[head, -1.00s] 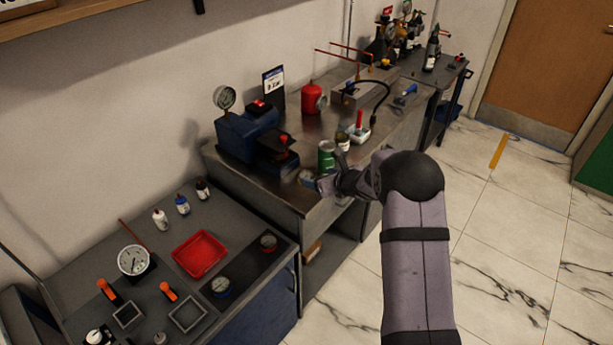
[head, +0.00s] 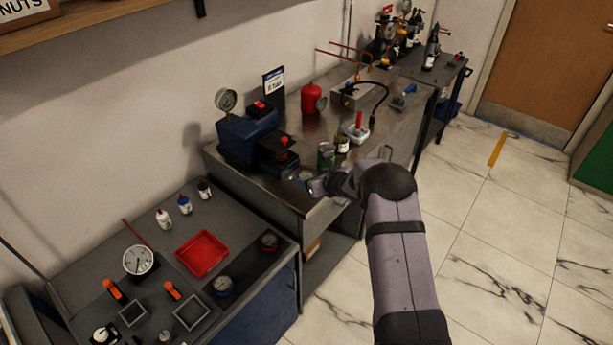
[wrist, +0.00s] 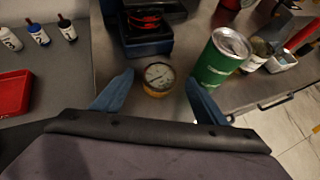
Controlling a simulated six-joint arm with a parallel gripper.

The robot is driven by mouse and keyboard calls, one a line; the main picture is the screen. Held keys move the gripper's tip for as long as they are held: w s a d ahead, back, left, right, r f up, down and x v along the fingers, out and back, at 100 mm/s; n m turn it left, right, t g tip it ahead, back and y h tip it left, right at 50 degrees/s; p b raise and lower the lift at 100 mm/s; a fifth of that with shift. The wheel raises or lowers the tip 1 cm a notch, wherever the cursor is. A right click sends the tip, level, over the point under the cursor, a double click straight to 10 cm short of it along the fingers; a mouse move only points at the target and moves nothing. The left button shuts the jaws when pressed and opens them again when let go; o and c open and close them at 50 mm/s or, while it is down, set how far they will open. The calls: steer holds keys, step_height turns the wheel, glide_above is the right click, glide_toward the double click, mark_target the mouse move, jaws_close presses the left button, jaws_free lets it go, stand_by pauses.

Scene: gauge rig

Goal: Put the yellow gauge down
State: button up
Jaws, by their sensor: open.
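The yellow gauge (wrist: 158,80) sits on the steel bench (wrist: 185,55) in the wrist view, its white dial facing up toward the camera. My gripper (wrist: 159,92) is open, with one blue finger on each side of the gauge and a visible gap on both sides. In the head view my gripper (head: 316,187) is low at the bench's front left corner. I cannot make out the gauge clearly there.
A green can (wrist: 220,58) stands close to the right finger, with a jar (wrist: 257,53) beyond it. A blue device (wrist: 148,35) is just behind the gauge. Left is a lower bench with a red tray (head: 202,253) and small bottles (head: 184,204).

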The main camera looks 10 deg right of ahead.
steer(key=shift+p+x, duration=0.3)
steer(key=shift+x, duration=0.85)
steer(key=c, duration=1.4)
steer(key=shift+o, duration=0.2)
steer(key=shift+r, duration=0.2)
step_height(320, 180, up, 10)
steer(key=b, duration=0.1)
steer(key=shift+f, duration=0.15)
